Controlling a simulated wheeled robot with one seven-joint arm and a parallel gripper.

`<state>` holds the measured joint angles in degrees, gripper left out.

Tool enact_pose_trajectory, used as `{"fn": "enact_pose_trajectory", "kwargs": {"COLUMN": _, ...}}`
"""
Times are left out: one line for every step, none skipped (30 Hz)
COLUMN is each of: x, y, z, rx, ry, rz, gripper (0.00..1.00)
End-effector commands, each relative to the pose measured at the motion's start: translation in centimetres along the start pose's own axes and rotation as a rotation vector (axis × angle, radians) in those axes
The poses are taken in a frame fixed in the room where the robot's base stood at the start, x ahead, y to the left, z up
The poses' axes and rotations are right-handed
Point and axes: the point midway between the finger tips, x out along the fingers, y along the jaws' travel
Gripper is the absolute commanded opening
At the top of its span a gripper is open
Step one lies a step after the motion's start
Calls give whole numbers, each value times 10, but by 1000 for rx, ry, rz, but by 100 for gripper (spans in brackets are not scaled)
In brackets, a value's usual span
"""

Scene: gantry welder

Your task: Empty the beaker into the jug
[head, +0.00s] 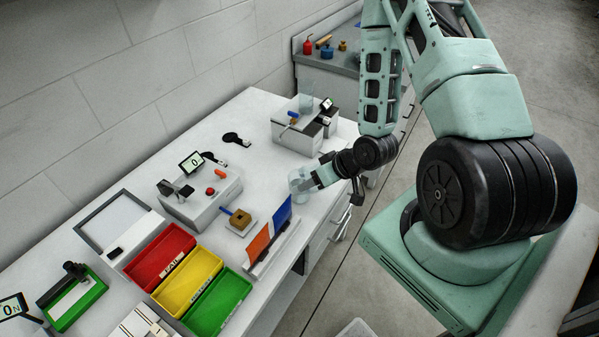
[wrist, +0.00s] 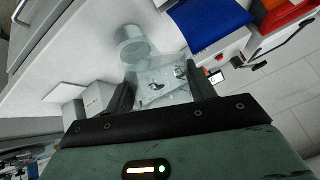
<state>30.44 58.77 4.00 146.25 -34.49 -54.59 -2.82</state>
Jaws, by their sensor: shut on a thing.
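My gripper (head: 316,179) is over the right edge of the white bench, shut on clear glass that I take for the beaker. In the wrist view the glass of the beaker (wrist: 165,78) shows between the two dark fingers of my gripper (wrist: 160,93). A round clear glass form (wrist: 134,42) lies just beyond the fingers; I cannot tell whether it is a separate vessel or part of the held one. In the head view clear glass (head: 298,182) shows at the fingertips. Another clear vessel (head: 306,103) stands at the white unit farther back; which is the jug is unclear.
The white unit (head: 292,134) stands behind my gripper. A blue and orange panel rack (head: 270,246) and a wooden block (head: 240,220) are nearer. Red, yellow and green trays (head: 190,284) lie at front left. Open bench lies left of my gripper.

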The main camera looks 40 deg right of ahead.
Motion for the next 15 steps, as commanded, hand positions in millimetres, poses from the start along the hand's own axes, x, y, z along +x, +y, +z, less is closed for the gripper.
{"fn": "enact_pose_trajectory", "kwargs": {"x": 0, "y": -1, "z": 4, "rx": -3, "ry": 17, "rz": -1, "gripper": 30}}
{"fn": "enact_pose_trajectory", "kwargs": {"x": 1, "y": -1, "z": 4, "rx": -9, "ry": 30, "rz": 0, "gripper": 30}}
{"fn": "enact_pose_trajectory", "kwargs": {"x": 1, "y": 0, "z": 6, "rx": -16, "ry": 48, "rz": 3, "gripper": 30}}
{"fn": "enact_pose_trajectory", "kwargs": {"x": 2, "y": 0, "z": 7, "rx": -21, "ry": 61, "rz": 4, "gripper": 30}}
{"fn": "enact_pose_trajectory", "kwargs": {"x": 3, "y": 0, "z": 9, "rx": -27, "ry": 76, "rz": 4, "gripper": 30}}
{"fn": "enact_pose_trajectory", "kwargs": {"x": 4, "y": 0, "z": 10, "rx": -34, "ry": 96, "rz": 6, "gripper": 30}}
{"fn": "enact_pose_trajectory", "kwargs": {"x": 4, "y": 0, "z": 11, "rx": -41, "ry": 110, "rz": 7, "gripper": 30}}
{"fn": "enact_pose_trajectory", "kwargs": {"x": 5, "y": 0, "z": 12, "rx": -46, "ry": 124, "rz": 9, "gripper": 30}}
{"fn": "enact_pose_trajectory", "kwargs": {"x": 14, "y": 3, "z": 20, "rx": -52, "ry": 136, "rz": 10, "gripper": 30}}
{"fn": "enact_pose_trajectory", "kwargs": {"x": 17, "y": 4, "z": 23, "rx": -56, "ry": 146, "rz": 10, "gripper": 30}}
{"fn": "enact_pose_trajectory", "kwargs": {"x": 20, "y": 5, "z": 26, "rx": -59, "ry": 155, "rz": 11, "gripper": 30}}
{"fn": "enact_pose_trajectory", "kwargs": {"x": 23, "y": 6, "z": 30, "rx": -65, "ry": 169, "rz": 12, "gripper": 30}}
{"fn": "enact_pose_trajectory", "kwargs": {"x": 25, "y": 7, "z": 33, "rx": -68, "ry": 179, "rz": 13, "gripper": 30}}
{"fn": "enact_pose_trajectory", "kwargs": {"x": 28, "y": 8, "z": 36, "rx": -73, "ry": 189, "rz": 15, "gripper": 30}}
{"fn": "enact_pose_trajectory", "kwargs": {"x": 32, "y": 9, "z": 41, "rx": -78, "ry": 203, "rz": 15, "gripper": 30}}
